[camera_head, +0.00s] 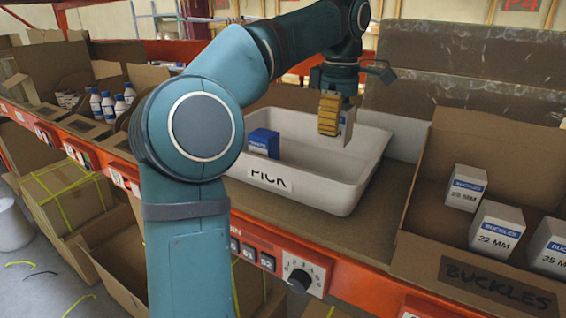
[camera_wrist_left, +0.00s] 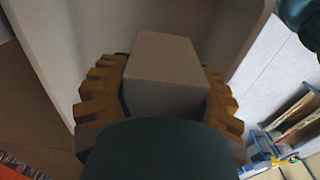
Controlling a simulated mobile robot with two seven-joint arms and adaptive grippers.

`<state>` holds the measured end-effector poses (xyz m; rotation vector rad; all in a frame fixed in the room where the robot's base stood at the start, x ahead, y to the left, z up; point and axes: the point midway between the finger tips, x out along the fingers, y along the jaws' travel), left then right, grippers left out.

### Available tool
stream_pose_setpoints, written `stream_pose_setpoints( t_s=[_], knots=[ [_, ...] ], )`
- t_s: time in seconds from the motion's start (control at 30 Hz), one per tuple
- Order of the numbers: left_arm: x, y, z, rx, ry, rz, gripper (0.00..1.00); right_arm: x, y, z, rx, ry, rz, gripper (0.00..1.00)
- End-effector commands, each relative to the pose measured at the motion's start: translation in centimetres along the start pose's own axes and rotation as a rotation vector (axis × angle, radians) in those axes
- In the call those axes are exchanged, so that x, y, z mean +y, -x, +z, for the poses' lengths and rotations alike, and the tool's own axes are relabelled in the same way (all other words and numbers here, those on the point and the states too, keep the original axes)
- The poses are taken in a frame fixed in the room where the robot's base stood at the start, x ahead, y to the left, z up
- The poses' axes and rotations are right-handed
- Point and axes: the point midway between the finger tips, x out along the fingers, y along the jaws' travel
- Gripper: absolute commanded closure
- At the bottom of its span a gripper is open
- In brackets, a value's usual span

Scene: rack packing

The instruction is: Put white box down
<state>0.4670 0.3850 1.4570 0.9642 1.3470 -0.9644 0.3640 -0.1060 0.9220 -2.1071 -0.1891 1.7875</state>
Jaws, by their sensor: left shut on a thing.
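My left gripper (camera_head: 330,114) has yellow pads and points down over the right part of the white tray (camera_head: 345,200) labelled PICK. It is shut on a white box (camera_head: 348,130), which shows partly behind the pads, with a blue mark low on it. In the left wrist view the white box (camera_wrist_left: 166,72) sits between the two ridged yellow fingers. The tray's wall lies beyond it in that view. I cannot tell whether the box touches the tray floor; in the head view it appears above it. My right gripper is not in view.
A blue box (camera_head: 264,142) stands in the tray's left part. To the right, a cardboard bin (camera_head: 484,287) marked BUCKLES holds several white boxes (camera_head: 496,232). Bottles (camera_head: 108,104) stand in bins at left. The tray's middle floor is clear. An orange shelf edge (camera_head: 345,278) runs along the front.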

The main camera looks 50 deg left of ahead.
Motion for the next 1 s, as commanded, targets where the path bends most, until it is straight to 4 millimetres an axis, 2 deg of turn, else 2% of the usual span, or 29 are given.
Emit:
stream_pose_setpoints(
  t_s=[0.17,0.43,0.67,0.9,1.0],
  knots=[
    [0.3,-0.7,-1.0,-0.002,-0.019,-0.002,0.90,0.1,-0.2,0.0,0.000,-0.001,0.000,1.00],
    [0.2,-5.3,-1.1,-0.001,-0.021,-0.003,0.90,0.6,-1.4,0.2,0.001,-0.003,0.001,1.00],
    [0.3,-6.9,-1.1,-0.002,-0.021,0.000,0.90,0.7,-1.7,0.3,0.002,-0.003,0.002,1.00],
    [0.3,-9.9,-1.1,-0.002,-0.020,-0.002,0.90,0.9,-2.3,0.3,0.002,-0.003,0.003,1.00],
    [0.3,-10.1,-1.0,-0.003,-0.020,0.000,0.90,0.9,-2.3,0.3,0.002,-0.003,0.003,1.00]
  ],
)
